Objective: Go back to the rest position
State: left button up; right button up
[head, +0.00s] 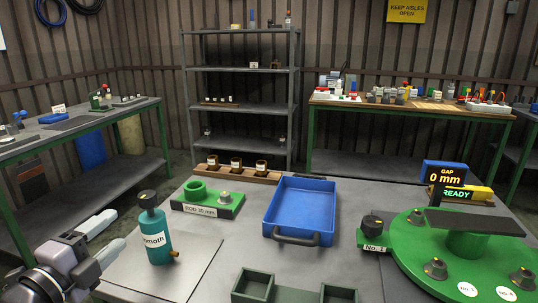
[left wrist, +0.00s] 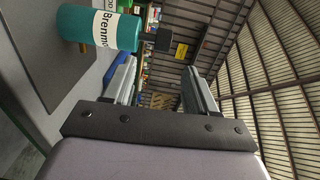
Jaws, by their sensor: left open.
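My left gripper (head: 103,238) is at the lower left of the head view, open and empty, left of a teal bottle (head: 157,240) with a black cap and a white label. The gripper and the bottle are apart. In the left wrist view the two fingers of my left gripper (left wrist: 152,88) stand wide apart with nothing between them, and the teal bottle (left wrist: 85,27) lies beyond them at the upper left. My right gripper shows in neither view.
On the grey table (head: 140,278) stand a green block (head: 228,211), a wooden rack (head: 262,177) with brown jars, a blue tray (head: 290,222), a green round fixture (head: 420,262) and a dark green holder (head: 253,284). A gap display (head: 444,173) reads 0 mm. Shelves (head: 240,108) stand behind.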

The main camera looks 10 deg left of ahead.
pick_arm(q)
jog(key=s+d+f+n+g, duration=0.2)
jog(key=f, duration=0.3)
jog(key=s+d+f+n+g, duration=0.1)
jog(key=d+f+n+g, duration=0.15)
jog(key=f, duration=0.25)
jog(key=s+d+f+n+g+y, duration=0.1)
jog(key=s+d+f+n+g, duration=0.35)
jog(key=s+f+n, duration=0.35)
jog(key=s+d+f+n+g, duration=0.35)
jog(key=s+f+g, duration=0.2)
jog(key=s, duration=0.45)
jog(key=w+d+f+t+h+p, duration=0.1)
jog(key=w+d+f+t+p, duration=0.1)
jog(key=w+f+t+p, duration=0.2)
jog(key=shift+w+d+f+t+h+p, duration=0.3)
jog(key=shift+w+f+t, duration=0.45)
jog(key=shift+w+t, duration=0.8)
